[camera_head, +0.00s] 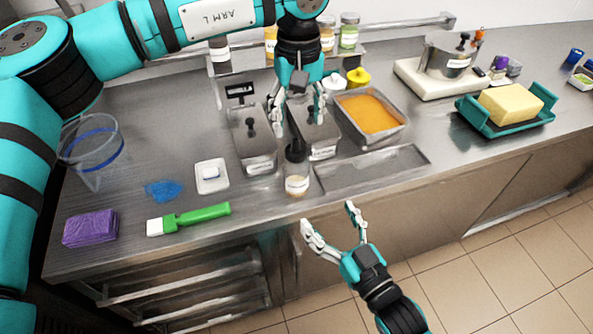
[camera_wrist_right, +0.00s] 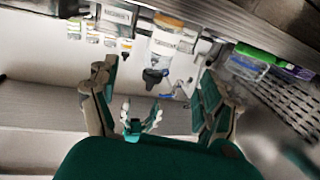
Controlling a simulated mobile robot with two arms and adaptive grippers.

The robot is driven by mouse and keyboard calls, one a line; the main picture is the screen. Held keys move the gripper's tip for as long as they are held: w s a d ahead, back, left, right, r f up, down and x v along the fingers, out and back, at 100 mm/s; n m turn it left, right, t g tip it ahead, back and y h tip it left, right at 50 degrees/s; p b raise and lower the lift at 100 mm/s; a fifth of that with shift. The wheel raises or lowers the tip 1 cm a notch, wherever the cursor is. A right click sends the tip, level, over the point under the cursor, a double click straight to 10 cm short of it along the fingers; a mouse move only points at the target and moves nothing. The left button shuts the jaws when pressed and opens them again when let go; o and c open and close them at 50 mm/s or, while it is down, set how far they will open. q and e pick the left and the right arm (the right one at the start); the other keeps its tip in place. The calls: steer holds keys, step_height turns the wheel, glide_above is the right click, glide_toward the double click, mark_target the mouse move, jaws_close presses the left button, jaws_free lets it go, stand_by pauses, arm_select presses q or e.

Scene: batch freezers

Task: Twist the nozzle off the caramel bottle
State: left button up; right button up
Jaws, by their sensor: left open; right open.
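The caramel bottle (camera_head: 297,184) is a small clear bottle with a pale label, upright near the counter's front edge. Its black nozzle (camera_head: 295,152) is on top. My left gripper (camera_head: 298,115) points down, open and empty, above and slightly behind the nozzle in the picture. My right gripper (camera_head: 327,222) is open and empty, in front of the counter edge, below and right of the bottle. In the right wrist view, the bottle (camera_wrist_right: 172,40) and nozzle (camera_wrist_right: 153,77) appear upside down between the open fingers, apart from them. My left gripper (camera_wrist_right: 141,121) also shows there.
Lidded metal tins (camera_head: 255,150) stand close behind the bottle. An empty shallow tray (camera_head: 415,159) lies to its right, with an orange-filled pan (camera_head: 401,126) behind. A green-handled brush (camera_head: 205,214), white dish (camera_head: 212,188) and purple sponge (camera_head: 90,228) lie left.

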mark_target(302, 182)
steer(key=x, duration=1.4)
steer(key=shift+s+a, duration=0.1)
steer(key=shift+s, duration=0.05)
jaws_close()
